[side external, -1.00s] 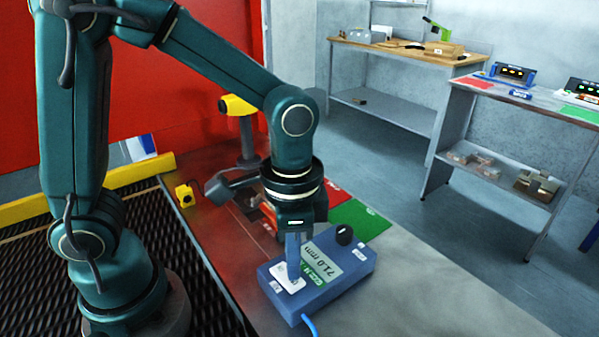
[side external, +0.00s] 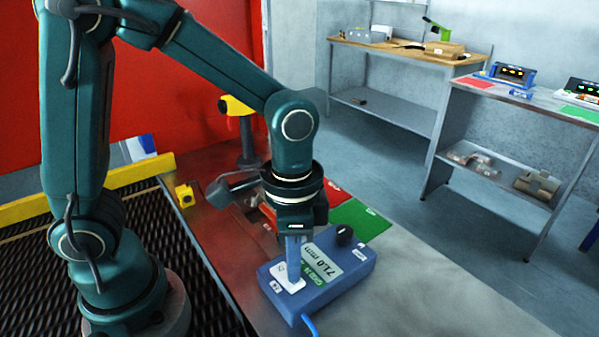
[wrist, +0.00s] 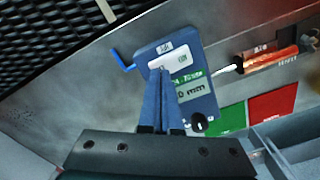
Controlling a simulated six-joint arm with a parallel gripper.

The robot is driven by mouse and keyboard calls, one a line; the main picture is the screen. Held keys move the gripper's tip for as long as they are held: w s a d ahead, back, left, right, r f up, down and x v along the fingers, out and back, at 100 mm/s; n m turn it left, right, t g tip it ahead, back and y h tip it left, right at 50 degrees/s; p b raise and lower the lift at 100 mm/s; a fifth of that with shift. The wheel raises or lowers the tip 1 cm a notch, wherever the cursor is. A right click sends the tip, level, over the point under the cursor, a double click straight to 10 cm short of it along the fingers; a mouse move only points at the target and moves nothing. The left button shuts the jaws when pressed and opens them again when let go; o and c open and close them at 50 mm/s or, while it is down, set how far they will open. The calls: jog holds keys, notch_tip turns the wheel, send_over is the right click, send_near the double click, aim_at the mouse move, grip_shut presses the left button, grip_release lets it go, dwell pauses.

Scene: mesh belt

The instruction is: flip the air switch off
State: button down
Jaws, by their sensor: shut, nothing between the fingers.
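A blue control box (side external: 335,292) sits on the bench, with a white switch plate (side external: 293,283) at its left end. The plate also shows in the wrist view (wrist: 184,60), beside a small white label. My gripper (side external: 292,268) is shut and empty, pointing down over the plate. In the wrist view its fingertips (wrist: 162,72) reach the plate's lower left part and hide the switch lever there. I cannot tell whether they touch it. The box also has a green and pale display (side external: 321,264) reading 71.0 mm and a black knob (side external: 344,234).
A red and a green mat (side external: 360,219) lie behind the box. An orange tool (wrist: 272,57) lies close by. A yellow-headed device (side external: 237,106) stands behind my wrist. A blue cable (side external: 310,325) leaves the box. The bench to the right is bare.

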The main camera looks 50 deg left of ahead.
aim_at(274, 272)
jog(key=shift+f, duration=0.75)
dwell(0.3)
jog(key=shift+r, duration=3.55)
jog(key=s+a+r+n+t, duration=0.3)
jog(key=s+a+n+t, duration=0.2)
jog(key=a+n, duration=0.1)
jog(key=shift+a+t, duration=0.3)
jog(key=shift+a, duration=0.05)
